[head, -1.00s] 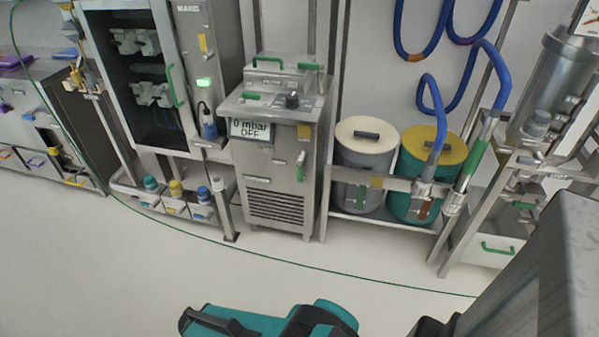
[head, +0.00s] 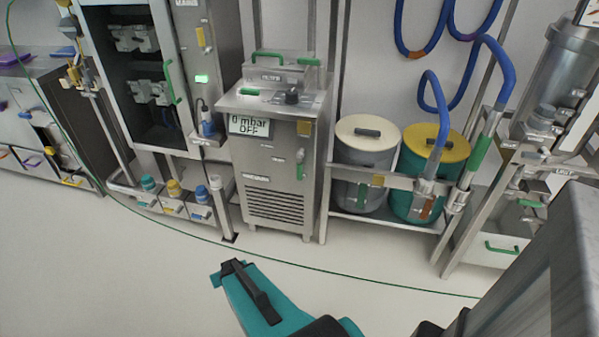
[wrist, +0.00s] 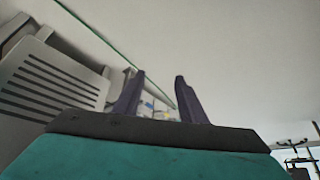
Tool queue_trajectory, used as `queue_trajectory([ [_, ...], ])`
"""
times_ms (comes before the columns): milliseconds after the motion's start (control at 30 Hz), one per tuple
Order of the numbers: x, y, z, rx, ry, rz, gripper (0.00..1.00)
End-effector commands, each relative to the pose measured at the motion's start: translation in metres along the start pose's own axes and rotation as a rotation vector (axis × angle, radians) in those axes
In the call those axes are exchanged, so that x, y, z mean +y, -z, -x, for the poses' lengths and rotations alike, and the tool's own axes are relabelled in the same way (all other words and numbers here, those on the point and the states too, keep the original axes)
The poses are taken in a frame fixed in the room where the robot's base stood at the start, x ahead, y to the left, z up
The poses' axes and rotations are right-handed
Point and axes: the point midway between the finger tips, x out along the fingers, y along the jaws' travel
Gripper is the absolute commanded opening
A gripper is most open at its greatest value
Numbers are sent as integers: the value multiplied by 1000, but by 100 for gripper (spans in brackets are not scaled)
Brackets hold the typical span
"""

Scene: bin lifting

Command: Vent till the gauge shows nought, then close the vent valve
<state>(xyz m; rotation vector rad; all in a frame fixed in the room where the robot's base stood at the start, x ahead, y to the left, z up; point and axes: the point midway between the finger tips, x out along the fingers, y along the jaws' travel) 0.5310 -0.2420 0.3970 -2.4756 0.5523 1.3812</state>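The steel pump cabinet (head: 275,178) stands at the centre of the head view. Its display (head: 249,126) reads "0 mbar OFF". A dark knob (head: 292,96) sits on its top, beside a small green grip (head: 249,91). A green-handled lever (head: 300,171) hangs on its front, right side. I cannot tell which of these is the vent valve, nor whether it is open. My gripper (wrist: 159,76) is open and empty in the wrist view, its two dark fingers apart. My teal arm shows at the bottom of the head view, well short of the cabinet; the fingertips are not clear there.
Left of the pump cabinet is a chamber (head: 172,88) with its dark interior showing. Bottles (head: 174,188) stand in bins below. Two lidded drums (head: 366,132) (head: 437,143) stand on the right rack. A thin green line crosses the floor (head: 160,290), which is otherwise clear.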

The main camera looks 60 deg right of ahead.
Motion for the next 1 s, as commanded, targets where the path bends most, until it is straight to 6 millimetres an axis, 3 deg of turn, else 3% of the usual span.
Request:
queue_trajectory([
  [100,44,40,0,148,-51,-62,38],
  [267,108,88,15,345,-137,-131,38],
  [500,210,142,61,638,-293,-213,38],
  [700,292,164,116,852,-448,-261,38],
  [800,320,168,140,928,-510,-273,38],
  [1000,345,170,165,1000,-570,-281,38],
])
